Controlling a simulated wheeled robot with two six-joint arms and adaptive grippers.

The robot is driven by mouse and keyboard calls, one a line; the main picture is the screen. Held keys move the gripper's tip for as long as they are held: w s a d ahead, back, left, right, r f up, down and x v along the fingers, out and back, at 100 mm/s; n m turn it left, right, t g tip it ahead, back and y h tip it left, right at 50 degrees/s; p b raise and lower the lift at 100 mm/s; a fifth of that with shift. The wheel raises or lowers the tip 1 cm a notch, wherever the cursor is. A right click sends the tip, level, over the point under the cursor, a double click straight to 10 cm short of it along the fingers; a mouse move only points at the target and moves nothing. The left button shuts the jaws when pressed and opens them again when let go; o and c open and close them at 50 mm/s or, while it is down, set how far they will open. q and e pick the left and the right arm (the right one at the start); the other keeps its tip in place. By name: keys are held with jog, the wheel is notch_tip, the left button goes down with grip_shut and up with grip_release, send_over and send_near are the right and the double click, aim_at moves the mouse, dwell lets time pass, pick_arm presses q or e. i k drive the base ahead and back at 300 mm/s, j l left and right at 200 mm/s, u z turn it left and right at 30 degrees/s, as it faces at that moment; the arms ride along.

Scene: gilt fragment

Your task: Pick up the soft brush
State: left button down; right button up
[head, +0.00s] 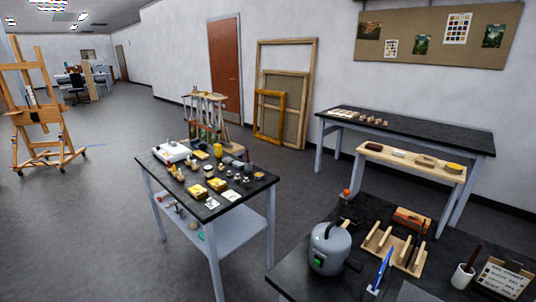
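I cannot tell for certain which item is the soft brush. On the near black table (292,280), a white cup (462,276) at lower right holds a thin dark-reddish handle (474,254) that may belong to a brush. A blue slender tool (382,268) leans up near the table's front, and its kind is unclear. A wooden rack (393,246) with upright pegs stands behind it. Neither of my grippers is in view.
A grey rounded pot (329,249) stands left on the near table, with an orange-brown block (411,219) behind the rack. A card stand (506,277) is at far right. A crowded black-topped cart (262,178) stands left. Open floor (95,235) lies further left.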

aim_at(471, 262)
jog(key=z, duration=1.7)
jog(key=k+l+z, duration=0.3)
jog(key=l, duration=0.1)
